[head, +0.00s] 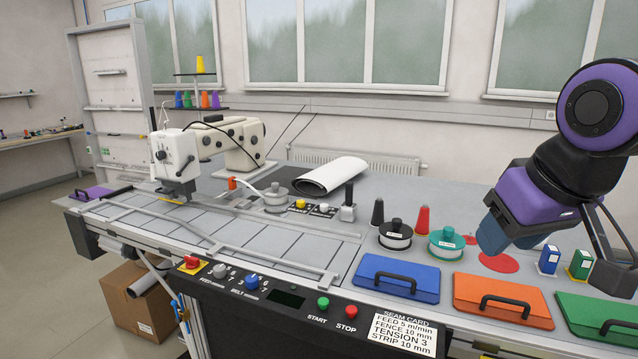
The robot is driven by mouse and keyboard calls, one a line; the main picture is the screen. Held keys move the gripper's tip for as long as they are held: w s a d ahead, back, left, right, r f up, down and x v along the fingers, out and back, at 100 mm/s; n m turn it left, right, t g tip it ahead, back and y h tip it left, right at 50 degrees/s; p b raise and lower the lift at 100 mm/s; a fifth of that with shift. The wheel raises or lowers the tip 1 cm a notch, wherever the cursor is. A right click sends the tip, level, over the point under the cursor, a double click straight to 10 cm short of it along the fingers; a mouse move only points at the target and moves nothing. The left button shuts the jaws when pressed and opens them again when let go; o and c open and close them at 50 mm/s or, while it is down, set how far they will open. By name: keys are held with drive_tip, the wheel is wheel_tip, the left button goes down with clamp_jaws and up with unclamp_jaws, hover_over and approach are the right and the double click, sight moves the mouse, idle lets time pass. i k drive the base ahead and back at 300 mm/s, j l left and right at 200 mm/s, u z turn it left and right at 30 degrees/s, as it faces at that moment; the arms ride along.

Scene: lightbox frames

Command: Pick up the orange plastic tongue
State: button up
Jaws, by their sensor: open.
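The orange thing that shows best is a flat orange plate (475,290) with a black arched handle. It lies at the front right of the table, between a blue plate (372,268) and a green plate (585,308) of the same kind. A small orange piece (232,183) shows by the sewing machine, at the end of a white curved strip. I cannot tell from its look which is the tongue. My gripper (550,255) is open at the right, apart from and above the plates. Its jaws are partly hidden by the arm.
A sewing machine (178,155) stands at the left. Two spools (395,235), dark and red cones and small blue and green boxes (548,260) stand behind the plates. A control panel (287,299) runs along the front edge. A purple plate (92,193) lies far left.

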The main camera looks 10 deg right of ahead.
sight(233, 182)
drive_tip(key=i+j+z, duration=0.15)
drive_tip(key=j+z, duration=0.25)
drive_tip(key=i+j+z, duration=0.15)
drive_tip(key=z, duration=0.2)
drive_tip(key=j+z, duration=0.4)
drive_tip(key=i+j, duration=0.1)
drive_tip(key=j, duration=1.8)
drive_tip(key=i+j, duration=0.15)
drive_tip(key=j, duration=0.75)
drive_tip(key=i+j, duration=0.1)
drive_tip(key=j, duration=1.8)
drive_tip(key=i, duration=0.05)
